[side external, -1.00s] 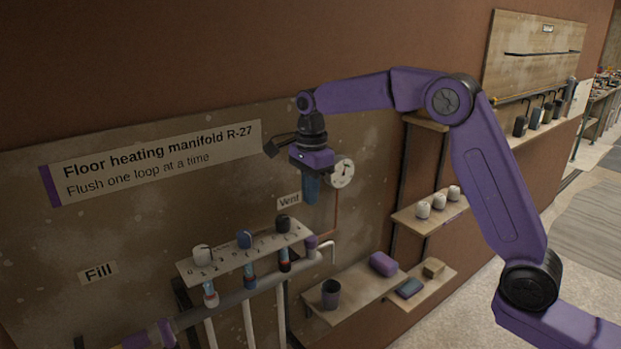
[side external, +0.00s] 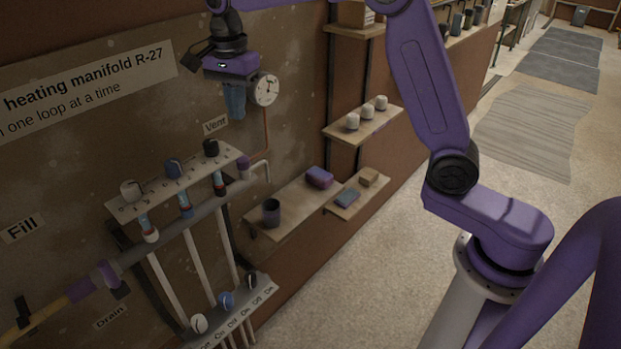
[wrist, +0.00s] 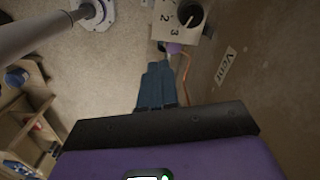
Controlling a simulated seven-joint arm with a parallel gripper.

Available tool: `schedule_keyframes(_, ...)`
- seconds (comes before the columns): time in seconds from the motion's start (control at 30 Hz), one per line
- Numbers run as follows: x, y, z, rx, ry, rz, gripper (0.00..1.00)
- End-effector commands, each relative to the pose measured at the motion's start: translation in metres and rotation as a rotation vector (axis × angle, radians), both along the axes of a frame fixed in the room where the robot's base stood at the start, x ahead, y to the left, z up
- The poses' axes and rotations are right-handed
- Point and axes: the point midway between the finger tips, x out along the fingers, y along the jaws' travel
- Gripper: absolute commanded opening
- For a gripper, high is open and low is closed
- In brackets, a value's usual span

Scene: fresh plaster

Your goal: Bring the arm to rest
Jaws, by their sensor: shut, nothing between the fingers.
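My gripper (side external: 236,114) hangs fingers down in front of the manifold board in the side external view. Its blue fingers are together with nothing between them. In the wrist view the gripper (wrist: 159,72) also shows as closed blue fingers pointing away from the camera. It is above the manifold's upper row of valves, just left of the round dial gauge (side external: 266,89), and looks clear of both. The upper valve plate (side external: 190,182) carries a white, a blue and a black knob. The "Vent" label (side external: 215,126) is just below the gripper; it shows in the wrist view too (wrist: 227,66).
A lower valve plate (side external: 238,312) holds white, blue and black knobs. A higher shelf (side external: 364,124) holds white knobs. The floor (side external: 370,255) right of the shelves is open.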

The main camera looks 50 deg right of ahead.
Motion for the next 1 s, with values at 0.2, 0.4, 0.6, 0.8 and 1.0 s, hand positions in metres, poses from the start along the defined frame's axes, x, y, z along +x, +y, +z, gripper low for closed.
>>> schedule_keyframes(0.2,-0.058,0.015,-0.003,-0.003,-0.003,0.411,0.0)
schedule_keyframes(0.4,-0.116,0.017,-0.01,-0.008,-0.008,0.786,0.0)
schedule_keyframes(0.6,-0.177,0.01,-0.021,-0.011,-0.014,1.163,0.0)
schedule_keyframes(0.8,-0.239,-0.008,-0.035,-0.014,-0.02,1.539,0.0)
schedule_keyframes(1.0,-0.299,-0.035,-0.052,-0.019,-0.028,1.912,0.0)
